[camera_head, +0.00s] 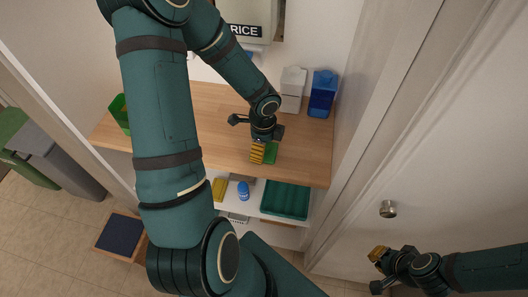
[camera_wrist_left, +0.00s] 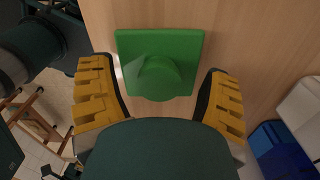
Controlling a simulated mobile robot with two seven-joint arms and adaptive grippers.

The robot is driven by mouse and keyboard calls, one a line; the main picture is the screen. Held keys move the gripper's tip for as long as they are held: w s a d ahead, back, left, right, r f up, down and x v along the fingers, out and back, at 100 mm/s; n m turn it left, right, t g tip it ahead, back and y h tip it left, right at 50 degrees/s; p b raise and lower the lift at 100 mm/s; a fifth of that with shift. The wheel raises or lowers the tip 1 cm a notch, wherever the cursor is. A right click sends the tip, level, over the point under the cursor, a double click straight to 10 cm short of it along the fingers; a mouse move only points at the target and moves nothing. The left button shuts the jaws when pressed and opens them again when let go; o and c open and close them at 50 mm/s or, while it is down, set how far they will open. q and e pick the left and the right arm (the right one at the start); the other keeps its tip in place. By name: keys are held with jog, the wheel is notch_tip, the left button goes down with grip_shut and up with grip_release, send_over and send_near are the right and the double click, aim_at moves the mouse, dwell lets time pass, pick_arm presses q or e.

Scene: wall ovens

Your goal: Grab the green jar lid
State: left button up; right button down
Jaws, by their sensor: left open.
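The green jar lid (camera_wrist_left: 160,62) is a square green plate with a round knob, lying on the wooden counter (camera_head: 205,125). In the head view it shows as a small green patch (camera_head: 271,153) beside the yellow fingertips. My left gripper (camera_head: 258,152) is at the lid, pointing down. In the left wrist view its two yellow fingers (camera_wrist_left: 160,103) are spread apart, one on each side of the knob, with nothing between them gripped. My right gripper (camera_head: 376,270) is at the lower right, away from the counter; its finger opening is too small to tell.
White (camera_head: 292,88) and blue (camera_head: 322,93) canisters stand at the counter's back right. A green container (camera_head: 121,112) is at the left end. Below, a shelf holds a dark green tray (camera_head: 285,199) and a blue bottle (camera_head: 243,191). A door knob (camera_head: 388,209) is at right.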

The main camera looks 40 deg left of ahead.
pick_arm(q)
grip_shut()
jog(key=shift+r, duration=0.1)
dwell(0.3)
